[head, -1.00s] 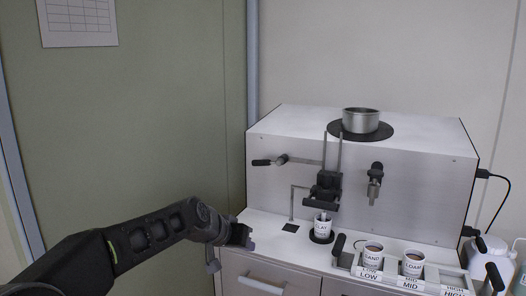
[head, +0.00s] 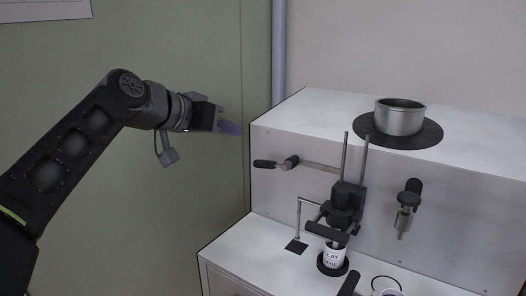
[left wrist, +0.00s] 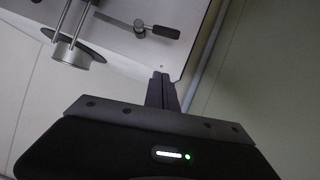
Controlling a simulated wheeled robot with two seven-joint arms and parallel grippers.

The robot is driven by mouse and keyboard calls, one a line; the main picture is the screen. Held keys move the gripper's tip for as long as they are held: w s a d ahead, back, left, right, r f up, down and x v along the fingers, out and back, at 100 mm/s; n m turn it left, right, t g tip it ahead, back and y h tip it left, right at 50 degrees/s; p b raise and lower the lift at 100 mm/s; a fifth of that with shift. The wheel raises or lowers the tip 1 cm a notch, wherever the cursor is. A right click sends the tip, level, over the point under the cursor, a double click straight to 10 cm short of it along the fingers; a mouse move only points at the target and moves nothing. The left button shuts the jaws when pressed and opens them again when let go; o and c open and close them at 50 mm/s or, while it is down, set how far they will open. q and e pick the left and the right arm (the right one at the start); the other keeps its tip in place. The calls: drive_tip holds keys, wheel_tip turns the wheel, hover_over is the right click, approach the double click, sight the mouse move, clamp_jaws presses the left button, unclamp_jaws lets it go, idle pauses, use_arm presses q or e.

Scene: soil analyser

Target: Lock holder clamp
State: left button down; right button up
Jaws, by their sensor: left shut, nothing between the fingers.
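The analyser (head: 285,185) is a white box with a black holder (head: 343,207) on two upright rods at its front. A lever with a black handle (head: 276,163) sticks out at the front left, beside a thin horizontal rod that runs toward the holder. The lever also shows at the top of the left wrist view (left wrist: 155,30). A white cup marked CLAY (head: 333,256) stands below the holder. My left gripper (head: 232,128) is shut and empty, up and left of the lever, apart from it. Its closed fingers show in the left wrist view (left wrist: 162,90). My right gripper is not in view.
A steel pot (head: 399,118) sits on a black disc (head: 365,130) on top of the analyser. A black-handled valve (head: 406,207) is right of the holder. A thin bent metal rod (head: 299,215) stands left of the cup.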

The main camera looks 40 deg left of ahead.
use_arm(q)
drive_tip(key=p, duration=0.2)
hover_over(271, 165)
drive_tip(key=a, duration=0.4)
wheel_tip(271, 165, down, 4)
drive_tip(key=f, duration=0.2)
drive_tip(key=s+d+f, duration=0.1)
drive_tip(key=f, duration=0.1)
drive_tip(key=shift+s+f, duration=0.1)
